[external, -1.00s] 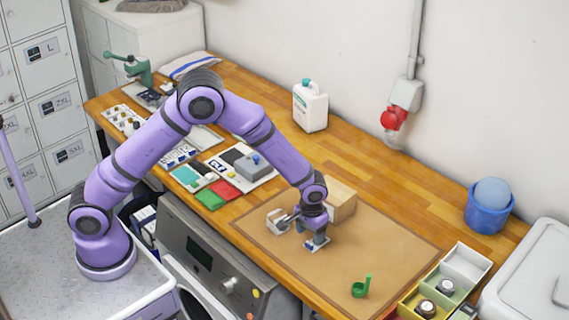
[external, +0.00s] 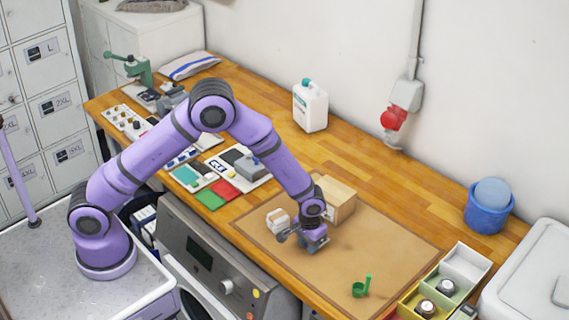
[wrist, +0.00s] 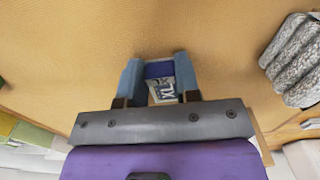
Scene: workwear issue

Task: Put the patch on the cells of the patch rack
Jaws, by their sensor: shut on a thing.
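My gripper (wrist: 159,80) is shut on a small patch (wrist: 163,88), which has a dark blue band and "XL" on a pale ground. The patch sits between the two blue-grey fingers, over the tan mat. In the external view my gripper (external: 312,242) is low over the mat, and the patch cannot be made out there. What looks like the patch rack (external: 183,158), white with blue pieces, lies at the left part of the bench, partly hidden by my arm. Its cells cannot be made out clearly.
A cardboard box (external: 338,200) and a small pale object (external: 277,219) stand close to my gripper. A green item (external: 362,288) lies on the mat (external: 385,250). Coloured cards (external: 225,190) and a white board lie left. The bench behind the mat is mostly clear.

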